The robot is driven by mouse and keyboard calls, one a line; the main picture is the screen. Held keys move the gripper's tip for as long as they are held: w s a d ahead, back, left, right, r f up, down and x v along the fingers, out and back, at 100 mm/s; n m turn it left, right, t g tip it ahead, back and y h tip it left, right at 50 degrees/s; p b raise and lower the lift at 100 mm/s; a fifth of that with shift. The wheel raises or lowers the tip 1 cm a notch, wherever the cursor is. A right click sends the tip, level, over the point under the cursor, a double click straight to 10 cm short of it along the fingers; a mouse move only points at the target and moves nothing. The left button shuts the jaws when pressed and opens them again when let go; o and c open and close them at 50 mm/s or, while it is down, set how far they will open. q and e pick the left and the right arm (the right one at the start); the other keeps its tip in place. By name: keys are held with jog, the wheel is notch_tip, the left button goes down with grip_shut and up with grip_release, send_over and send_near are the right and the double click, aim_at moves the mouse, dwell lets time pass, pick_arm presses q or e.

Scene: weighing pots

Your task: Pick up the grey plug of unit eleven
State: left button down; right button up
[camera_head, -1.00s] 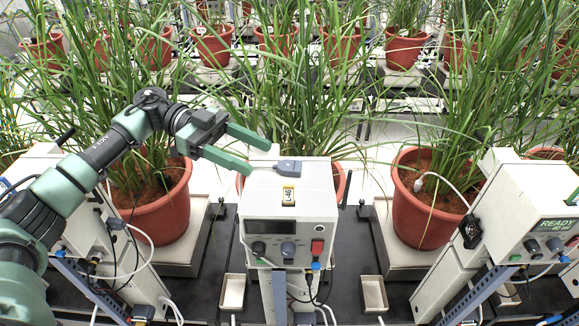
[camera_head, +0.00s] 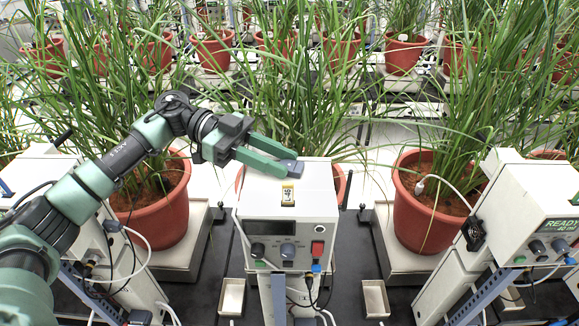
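The grey plug (camera_head: 293,168) lies on top of the white unit box (camera_head: 262,189) in the middle, near its back edge. The fingers partly hide the plug. I cannot see clear contact. My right gripper is not in view.
Potted plants in red pots stand left (camera_head: 160,215) and right (camera_head: 425,210), and their leaves hang around my arm. Another white unit with a READY display (camera_head: 566,228) stands at right. Small white trays (camera_head: 232,296) lie on the dark bench in front.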

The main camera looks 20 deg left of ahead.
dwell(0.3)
pick_arm(q)
jog(key=shift+r, duration=0.55)
notch_tip(320, 180, up, 19)
jog(key=b, duration=0.3)
jog(key=shift+b, duration=0.3)
jog(key=shift+f, duration=0.1)
